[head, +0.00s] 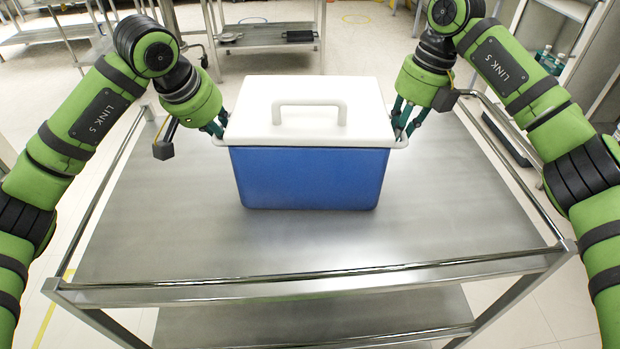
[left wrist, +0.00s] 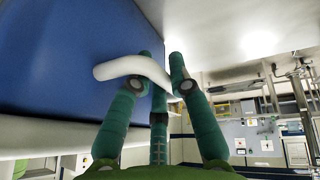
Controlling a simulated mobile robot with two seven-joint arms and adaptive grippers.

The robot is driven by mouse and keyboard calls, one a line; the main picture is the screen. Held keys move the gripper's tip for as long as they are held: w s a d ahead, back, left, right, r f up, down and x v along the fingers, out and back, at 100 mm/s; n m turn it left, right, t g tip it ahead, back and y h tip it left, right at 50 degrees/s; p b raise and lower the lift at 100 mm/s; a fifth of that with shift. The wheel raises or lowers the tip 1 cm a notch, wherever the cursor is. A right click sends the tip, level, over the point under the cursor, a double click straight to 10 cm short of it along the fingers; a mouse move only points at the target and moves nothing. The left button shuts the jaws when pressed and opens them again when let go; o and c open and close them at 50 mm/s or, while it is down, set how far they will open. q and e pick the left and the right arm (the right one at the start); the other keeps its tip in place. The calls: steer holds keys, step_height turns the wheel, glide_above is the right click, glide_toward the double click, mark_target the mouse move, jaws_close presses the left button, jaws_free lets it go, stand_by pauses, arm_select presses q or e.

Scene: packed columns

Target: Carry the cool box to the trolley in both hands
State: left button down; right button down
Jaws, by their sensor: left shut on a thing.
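The cool box (head: 308,178) has a blue body and a white lid with a raised handle on top. It is upright over the middle of the metal trolley's top (head: 160,225); I cannot tell whether its base touches the deck. My left gripper (head: 217,124) is shut on the white side handle (left wrist: 135,69) of the cool box, which shows between the fingers in the left wrist view. My right gripper (head: 404,122) is at the side handle on the right end; its fingers are partly hidden and their closure is unclear.
The trolley has a raised front rail (head: 310,272) and a lower shelf (head: 310,318). Its top is bare around the cool box. A metal table (head: 268,40) with dark items stands behind, and another (head: 48,35) stands at the back left. Shelving stands at the right.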

arm_select(q)
steer(key=c, duration=1.2)
jaws_free()
arm_select(e)
steer(key=c, duration=1.2)
jaws_free()
arm_select(q)
steer(key=shift+o, duration=0.2)
arm_select(e)
steer(key=shift+o, duration=0.2)
steer(key=shift+r, duration=0.15)
arm_select(q)
steer(key=v, duration=1.2)
arm_select(e)
step_height(320, 180, up, 12)
steer(key=d, duration=0.2)
steer(key=shift+d+f, duration=0.2)
steer(key=shift+s, duration=0.1)
